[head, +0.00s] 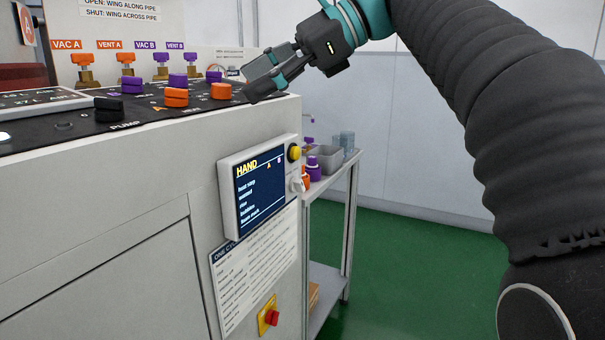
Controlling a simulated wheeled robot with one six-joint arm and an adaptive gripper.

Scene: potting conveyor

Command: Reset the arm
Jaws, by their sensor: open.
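My gripper (266,77) is at the upper middle of the head view, at the end of my dark sleeved arm. Its two grey fingers are apart and point down and left, with nothing visible between them. It appears close to the right end of the machine's top panel (60,130), just right of an orange knob (221,91). I cannot tell whether the fingers touch the panel. My arm reaches in from the right side of the view.
The panel carries several orange, purple and black knobs, with valves behind. A display reading HAND (260,188) and a yellow button (294,152) are on the machine's corner. A metal cart (349,200) holds a grey bin (325,158). Green floor (420,270) is clear at right.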

